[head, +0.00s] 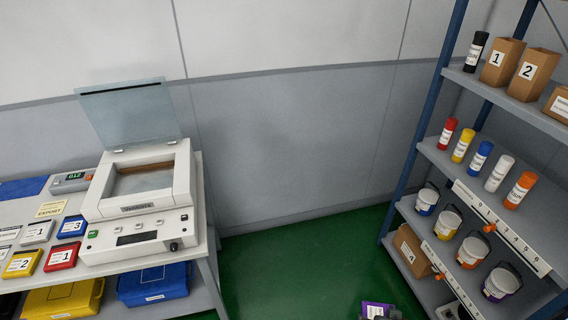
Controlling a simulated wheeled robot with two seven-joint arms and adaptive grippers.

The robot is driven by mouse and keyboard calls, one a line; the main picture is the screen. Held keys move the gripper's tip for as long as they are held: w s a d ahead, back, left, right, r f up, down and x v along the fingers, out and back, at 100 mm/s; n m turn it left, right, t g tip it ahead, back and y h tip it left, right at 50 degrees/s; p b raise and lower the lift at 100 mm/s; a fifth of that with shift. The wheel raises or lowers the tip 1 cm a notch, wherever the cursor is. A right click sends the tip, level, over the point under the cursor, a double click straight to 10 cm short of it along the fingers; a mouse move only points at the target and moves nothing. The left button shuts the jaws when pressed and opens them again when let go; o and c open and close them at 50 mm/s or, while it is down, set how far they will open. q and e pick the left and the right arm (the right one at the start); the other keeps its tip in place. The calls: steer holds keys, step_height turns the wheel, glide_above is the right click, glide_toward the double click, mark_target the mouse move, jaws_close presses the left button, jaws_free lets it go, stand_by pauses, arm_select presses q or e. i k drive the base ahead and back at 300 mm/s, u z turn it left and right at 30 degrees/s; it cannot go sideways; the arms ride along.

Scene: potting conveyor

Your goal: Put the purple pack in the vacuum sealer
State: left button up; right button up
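The purple pack (377,308) shows at the bottom edge, right of centre, against the green floor. It has a pale label, and its lower part is cut off by the frame. Dark finger parts of my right gripper (380,317) show at its sides and appear shut on it. The vacuum sealer (138,208) is a white machine on the table at left. Its clear lid (128,112) stands open and its chamber (143,181) looks empty. My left gripper is out of view.
The grey table (205,230) also holds numbered yellow, red, blue and white packs left of the sealer. Yellow and blue bins (155,284) sit below. A shelf rack (440,160) with bottles, buckets and boxes stands at right. Green floor (290,265) between them is clear.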

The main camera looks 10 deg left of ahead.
mark_target(144, 186)
steer(key=u, duration=1.75)
